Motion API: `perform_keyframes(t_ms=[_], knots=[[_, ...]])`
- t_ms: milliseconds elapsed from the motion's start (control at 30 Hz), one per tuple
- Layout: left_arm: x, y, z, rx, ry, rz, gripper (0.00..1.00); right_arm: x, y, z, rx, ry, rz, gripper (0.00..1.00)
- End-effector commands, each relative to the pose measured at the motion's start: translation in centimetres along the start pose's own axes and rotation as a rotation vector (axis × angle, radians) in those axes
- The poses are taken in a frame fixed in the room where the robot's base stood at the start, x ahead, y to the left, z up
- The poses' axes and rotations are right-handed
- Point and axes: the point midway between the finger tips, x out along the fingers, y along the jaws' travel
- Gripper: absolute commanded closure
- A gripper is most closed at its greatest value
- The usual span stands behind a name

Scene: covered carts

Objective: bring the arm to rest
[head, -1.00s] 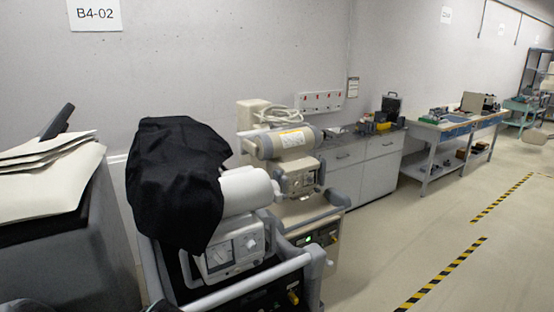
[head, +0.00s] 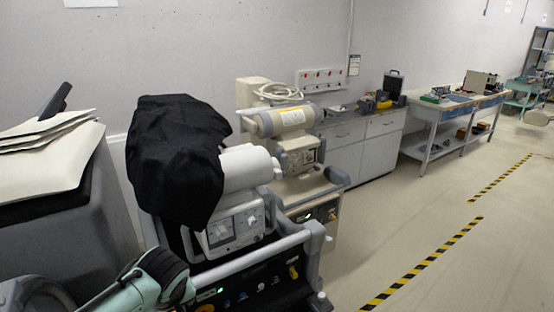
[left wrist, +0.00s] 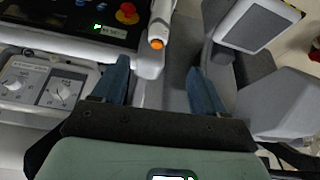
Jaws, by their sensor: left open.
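My left arm (head: 150,282), with pale green and dark links, comes in at the bottom left of the head view, in front of the nearest cart. My left gripper (left wrist: 158,76) shows in the left wrist view with its two blue fingers spread apart. No object is held between them. Behind the gap lies a light grey post with an orange tip (left wrist: 156,43); whether the fingers touch it I cannot tell. The black cover (head: 172,155) hangs over the left part of the nearest cart (head: 262,262). My right gripper is in neither view.
A second, uncovered cart (head: 318,202) stands behind the first. A grey bin (head: 60,238) with pale folded sheets (head: 45,150) is at left. A cabinet (head: 345,155) and a workbench (head: 446,118) line the wall. The floor (head: 405,225) at right is open, with striped tape.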

Motion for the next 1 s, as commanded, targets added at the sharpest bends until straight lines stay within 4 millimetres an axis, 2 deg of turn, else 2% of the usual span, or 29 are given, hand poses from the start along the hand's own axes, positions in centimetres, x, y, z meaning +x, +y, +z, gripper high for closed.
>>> perform_keyframes(t_ms=[133,367,467,533,567,667,800,900,967,1000], knots=[[-1.2,0.0,0.0,0.000,0.001,0.000,0.28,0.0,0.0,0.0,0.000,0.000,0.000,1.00],[-1.5,0.0,0.0,0.000,0.000,0.000,0.28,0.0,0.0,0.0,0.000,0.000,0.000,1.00],[-1.1,0.2,0.2,0.012,-0.004,-0.002,0.28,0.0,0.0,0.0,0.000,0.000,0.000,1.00],[0.2,0.8,0.9,0.049,-0.017,-0.004,0.28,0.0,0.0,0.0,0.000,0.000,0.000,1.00],[1.1,1.3,1.5,0.074,-0.028,-0.003,0.28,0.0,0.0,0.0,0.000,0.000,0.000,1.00],[5.8,3.0,4.3,0.186,-0.089,0.008,0.28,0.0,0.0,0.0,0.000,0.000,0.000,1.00],[14.4,4.2,10.5,0.339,-0.227,0.057,0.28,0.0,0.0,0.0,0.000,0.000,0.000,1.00],[20.2,3.7,15.7,0.400,-0.333,0.110,0.28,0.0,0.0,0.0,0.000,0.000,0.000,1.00],[23.3,2.9,19.1,0.416,-0.395,0.147,0.28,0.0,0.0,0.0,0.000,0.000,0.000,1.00],[25.2,2.1,21.4,0.419,-0.435,0.170,0.28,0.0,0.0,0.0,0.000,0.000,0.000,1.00]])
